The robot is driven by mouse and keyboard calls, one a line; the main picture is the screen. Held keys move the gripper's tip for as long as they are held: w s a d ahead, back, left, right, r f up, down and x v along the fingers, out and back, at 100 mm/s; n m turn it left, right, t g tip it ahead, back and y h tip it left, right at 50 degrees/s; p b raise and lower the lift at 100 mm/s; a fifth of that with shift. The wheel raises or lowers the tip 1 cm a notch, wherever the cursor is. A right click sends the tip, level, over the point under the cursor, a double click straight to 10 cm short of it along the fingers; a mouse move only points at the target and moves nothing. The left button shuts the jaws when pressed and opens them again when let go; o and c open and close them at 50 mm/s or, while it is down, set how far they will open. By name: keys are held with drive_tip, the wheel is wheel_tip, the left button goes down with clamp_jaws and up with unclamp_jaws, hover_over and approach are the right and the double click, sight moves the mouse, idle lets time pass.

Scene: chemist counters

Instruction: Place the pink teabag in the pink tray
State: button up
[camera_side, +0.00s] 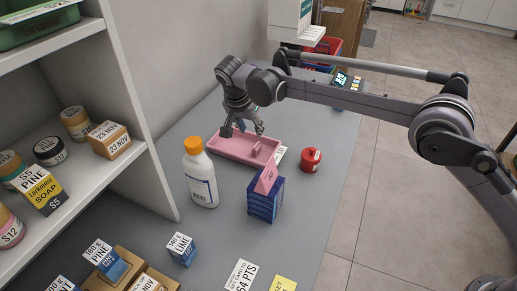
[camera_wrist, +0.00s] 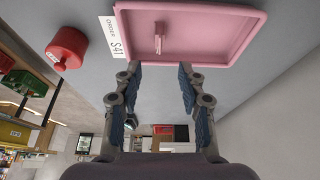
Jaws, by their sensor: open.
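The pink tray (camera_side: 222,147) lies on the grey counter. It shows upside-down at the top of the wrist view (camera_wrist: 208,50). A small pink piece (camera_side: 257,149) stands inside it, and in the wrist view (camera_wrist: 159,38) it is upright with a flat foot; I cannot tell if it is the teabag. Another pink flat piece (camera_side: 267,178) leans upright on a stack of blue boxes (camera_side: 265,201) in front of the tray. My gripper (camera_side: 244,131) is open and empty above the tray's far side; its fingers (camera_wrist: 159,72) are apart.
A white bottle with an orange cap (camera_side: 201,178) stands left of the tray. A red canister (camera_side: 311,160) stands to its right, beside a white label (camera_wrist: 114,38). A shelf wall bounds the left; small boxes (camera_side: 181,249) and cards lie in front.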

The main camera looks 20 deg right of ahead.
drive_tip(key=s+d+r+n+t+y, duration=0.1)
drive_tip(key=s+d+r+n, duration=0.1)
drive_tip(key=s+d+r, duration=0.5)
drive_tip(key=s+d+r+n+y, duration=0.1)
drive_tip(key=s+d+r+n, duration=0.2)
drive_tip(key=s+d+r, duration=0.5)
drive_tip(key=s+d+f+n+t, duration=0.1)
drive_tip(key=s+d+f+n, duration=0.1)
drive_tip(key=s+d+f, duration=0.2)
drive_tip(key=s+d+f+n+t+y, duration=0.1)
drive_tip(key=s+d+f+n+t, duration=0.1)
drive_tip(key=s+d, duration=0.6)
drive_tip(key=s+f, duration=0.1)
drive_tip(key=s, duration=0.4)
drive_tip(key=shift+s+f, duration=0.2)
drive_tip(key=shift+f, duration=0.2)
